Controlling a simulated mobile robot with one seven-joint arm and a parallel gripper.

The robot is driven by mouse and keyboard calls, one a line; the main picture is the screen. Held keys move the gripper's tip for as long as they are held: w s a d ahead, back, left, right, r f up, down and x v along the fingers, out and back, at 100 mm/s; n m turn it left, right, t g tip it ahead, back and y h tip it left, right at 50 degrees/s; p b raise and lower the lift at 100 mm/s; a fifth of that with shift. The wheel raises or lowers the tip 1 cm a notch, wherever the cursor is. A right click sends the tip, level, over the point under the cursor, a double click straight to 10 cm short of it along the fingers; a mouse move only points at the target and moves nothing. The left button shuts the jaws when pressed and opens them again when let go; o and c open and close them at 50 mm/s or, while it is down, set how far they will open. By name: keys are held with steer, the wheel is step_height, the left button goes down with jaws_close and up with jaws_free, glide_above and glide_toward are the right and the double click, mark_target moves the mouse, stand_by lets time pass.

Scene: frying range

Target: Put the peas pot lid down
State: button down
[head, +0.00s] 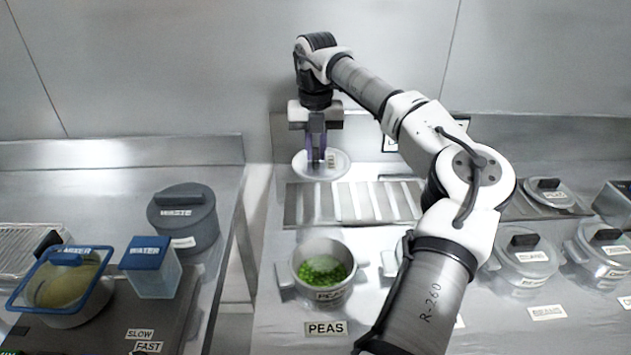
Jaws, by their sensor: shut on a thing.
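My gripper (317,150) is at the back of the counter, pointing down and shut on the peas pot lid (335,171). The lid is a round, pale, see-through disc, held roughly level. It appears at the back left end of the slotted metal rack (350,203). I cannot tell whether the lid touches the surface below or hangs just above it. The peas pot (322,291) stands uncovered in front of the rack, with green peas showing inside and a PEAS label on the counter before it.
On the right, lidded pots (523,262) stand in a row, partly behind my arm, and another lid (549,192) lies behind them. On the left counter are a grey waste bin (185,222), a blue-lidded water container (151,270) and a mixer bowl (66,290). A gap separates the counters.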

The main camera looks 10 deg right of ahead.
step_height(320, 180, down, 10)
steer(key=shift+r+p, duration=0.2)
steer(key=shift+p, duration=0.75)
steer(key=shift+f, duration=0.1)
steer(key=c, duration=1.4)
jaws_free()
step_height(320, 180, up, 12)
steer(key=shift+r+b, duration=0.15)
steer(key=shift+b, duration=1.1)
